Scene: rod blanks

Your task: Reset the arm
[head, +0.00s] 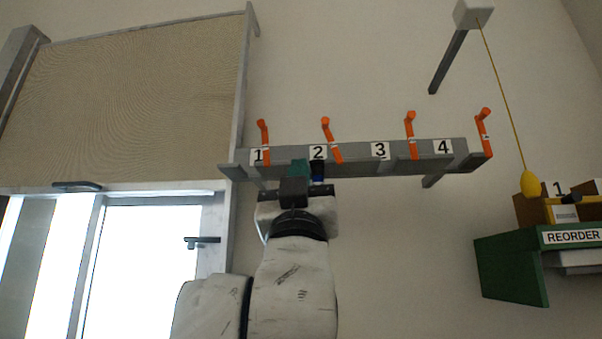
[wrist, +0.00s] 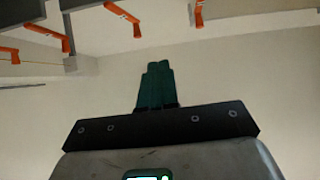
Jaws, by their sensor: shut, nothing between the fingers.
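My arm rises in the middle of the head view, and my gripper (head: 300,167) is in front of the grey rack (head: 350,153), near labels 1 and 2. In the wrist view my gripper (wrist: 157,68) shows its teal fingers pressed together with nothing between them. A small dark blue piece beside the fingers in the head view is too small to identify.
Orange pegs (head: 410,135) stick up along the numbered rack; several orange pieces (wrist: 122,17) show in the wrist view. A yellow bulb (head: 530,184) hangs on a cord at right, above a green REORDER shelf (head: 510,270). A door (head: 150,260) stands at left.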

